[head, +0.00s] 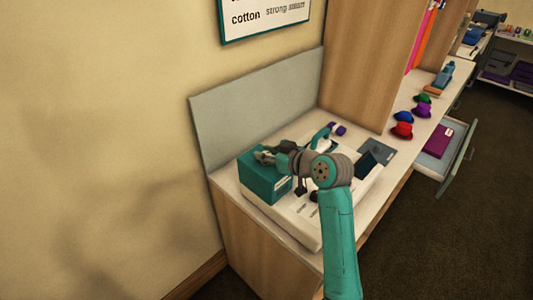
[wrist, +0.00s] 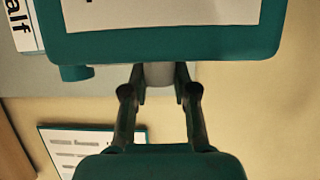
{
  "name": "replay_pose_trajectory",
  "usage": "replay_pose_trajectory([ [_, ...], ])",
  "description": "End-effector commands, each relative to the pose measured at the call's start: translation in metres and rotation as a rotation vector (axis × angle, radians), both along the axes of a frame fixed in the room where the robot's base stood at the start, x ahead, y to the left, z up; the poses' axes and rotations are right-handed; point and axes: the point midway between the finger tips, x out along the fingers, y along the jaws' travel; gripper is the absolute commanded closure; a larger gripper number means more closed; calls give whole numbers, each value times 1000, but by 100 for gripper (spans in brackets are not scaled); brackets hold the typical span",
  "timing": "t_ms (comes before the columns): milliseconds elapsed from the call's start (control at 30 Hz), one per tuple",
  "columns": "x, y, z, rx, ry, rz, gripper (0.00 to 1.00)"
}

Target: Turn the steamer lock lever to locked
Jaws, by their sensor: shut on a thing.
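The steamer (head: 308,228) is a pale unit with small printed labels on the counter, and a teal box-shaped tank (head: 265,183) stands at its left end. My gripper (head: 263,157) is at the top of the tank. In the wrist view, its two fingers close on a grey cylindrical piece (wrist: 159,76) at the edge of the teal tank (wrist: 180,47). Small dark parts (head: 300,190) show on the steamer's top beside my arm. I cannot tell which part is the lock lever or how it is set; my arm hides part of the top.
A grey panel (head: 255,110) stands behind the steamer, and a wooden cabinet side (head: 365,70) rises to its right. Small red (head: 402,130), blue and green hats lie farther along the counter. An open drawer (head: 463,150) juts out at the right.

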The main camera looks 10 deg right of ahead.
Motion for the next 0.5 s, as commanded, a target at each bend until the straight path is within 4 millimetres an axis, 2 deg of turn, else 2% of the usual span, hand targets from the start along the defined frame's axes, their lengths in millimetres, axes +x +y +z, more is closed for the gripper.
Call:
replay_pose_trajectory([
  [200, 1, -2, 0, 0, 1, 185, 100],
  [500, 1, -1, -1, -1, 4, 366, 100],
])
